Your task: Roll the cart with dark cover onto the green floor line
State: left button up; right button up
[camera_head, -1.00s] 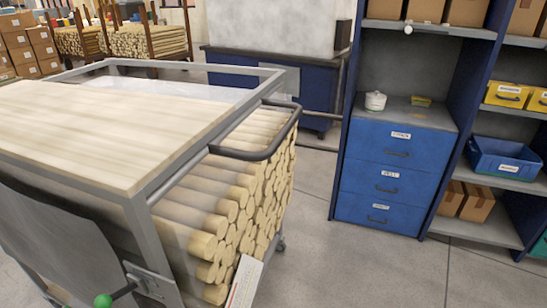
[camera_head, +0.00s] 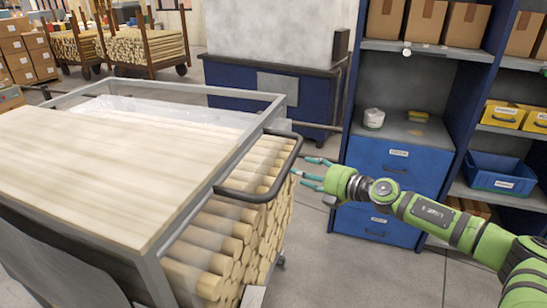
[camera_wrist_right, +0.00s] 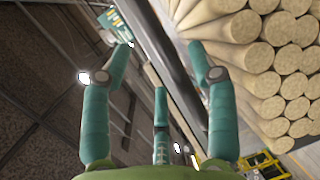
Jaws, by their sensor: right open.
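A grey-framed cart (camera_head: 275,101) stands at the left of the head view, loaded with pale dowels (camera_head: 225,226) and topped with light boards. My left gripper and the green floor line are not in view.
A blue drawer cabinet (camera_head: 398,171) and shelving with yellow bins (camera_head: 500,114) and a blue bin (camera_head: 500,172) stand at the right. A blue bench (camera_head: 240,98) is behind the cart. Two wood-loaded carts (camera_head: 148,46) stand far back. Grey floor (camera_head: 325,265) is free at front centre.

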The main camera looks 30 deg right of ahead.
aim_at(289, 166)
jog(key=shift+w+a+r, duration=0.1)
jog(key=shift+a+r, duration=0.15)
jog(key=shift+r, duration=0.1)
jog(key=shift+w+p, duration=0.45)
jog(key=shift+p, duration=0.05)
jog(key=p+x, duration=0.1)
jog(key=x, duration=0.4)
jog(key=shift+a+f+p, duration=0.1)
jog(key=shift+f+p, duration=0.05)
jog(key=shift+p, duration=0.25)
jog(key=shift+w+a+f, duration=0.1)
jog(key=shift+w+f, duration=0.05)
jog(key=shift+w, duration=0.25)
grip_shut()
